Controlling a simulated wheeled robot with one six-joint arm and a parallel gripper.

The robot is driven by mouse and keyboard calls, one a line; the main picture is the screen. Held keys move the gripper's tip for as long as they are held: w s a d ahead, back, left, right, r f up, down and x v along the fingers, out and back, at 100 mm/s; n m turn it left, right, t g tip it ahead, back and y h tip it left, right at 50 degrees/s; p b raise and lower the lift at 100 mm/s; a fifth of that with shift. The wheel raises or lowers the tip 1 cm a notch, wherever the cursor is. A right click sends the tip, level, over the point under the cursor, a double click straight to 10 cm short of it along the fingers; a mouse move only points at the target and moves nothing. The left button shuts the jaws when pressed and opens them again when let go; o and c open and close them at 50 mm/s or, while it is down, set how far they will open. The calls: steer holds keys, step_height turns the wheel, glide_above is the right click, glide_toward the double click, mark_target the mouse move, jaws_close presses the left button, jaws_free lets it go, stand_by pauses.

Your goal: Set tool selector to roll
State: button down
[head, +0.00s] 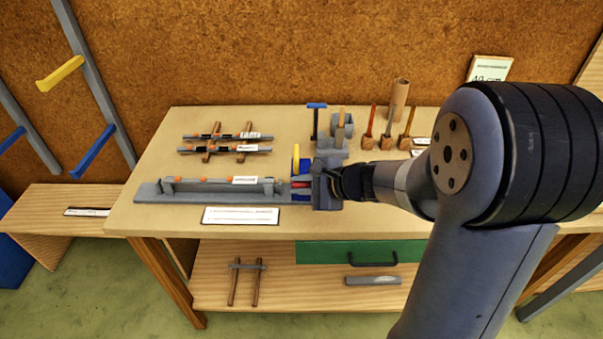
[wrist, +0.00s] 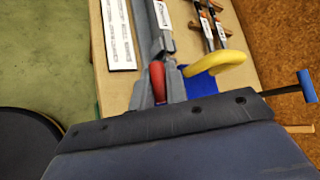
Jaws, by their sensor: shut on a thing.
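A long grey bench device (head: 220,193) lies along the front of the table, with a white label on it. My gripper (head: 318,188) is at this end, seemingly shut on the red handle. The fingertips are hidden, and I cannot read the selector's setting.
Dark rods on a wooden rack (head: 226,148) lie behind the device. A grey stand with a blue-topped T-handle (head: 317,105) and several upright tools (head: 388,140) stand behind my gripper. A white card (head: 240,215) lies in front. The lower shelf (head: 220,291) holds loose parts.

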steer(key=shift+w+r+m+g+p, duration=0.3)
steer(key=shift+g+p, duration=0.2)
steer(key=shift+p, duration=0.75)
steer(key=shift+w, duration=0.1)
steer(key=c, duration=1.5)
jaws_free()
steer(key=shift+o, duration=0.5)
